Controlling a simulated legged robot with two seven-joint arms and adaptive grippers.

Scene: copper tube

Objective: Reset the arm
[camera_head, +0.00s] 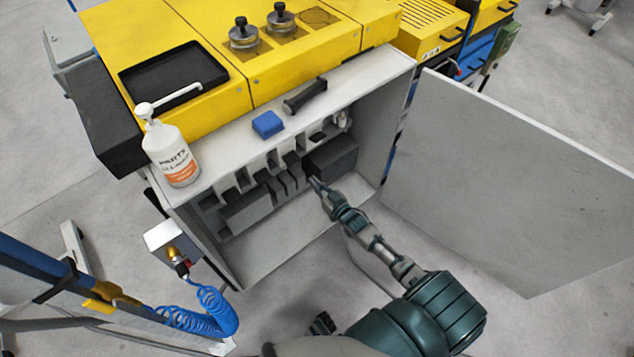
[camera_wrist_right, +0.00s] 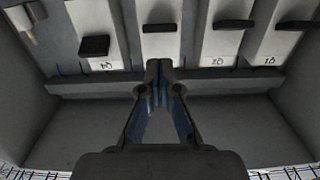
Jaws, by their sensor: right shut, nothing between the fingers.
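My right arm reaches from the bottom right of the head view into an open grey cabinet (camera_head: 300,228) under the yellow machine. Its gripper (camera_head: 316,184) is near the row of breaker switches (camera_head: 275,185) inside. In the right wrist view the gripper (camera_wrist_right: 158,72) is shut with nothing between its fingertips. Its tips lie in front of the grey rail below the breakers (camera_wrist_right: 160,35), which have black levers; whether they touch it I cannot tell. No copper tube can be made out.
The cabinet door (camera_head: 515,190) stands open on the right. A white pump bottle (camera_head: 170,152), a blue block (camera_head: 267,124) and a black-handled tool (camera_head: 305,96) are on the ledge above. A blue coiled hose (camera_head: 205,312) hangs at lower left.

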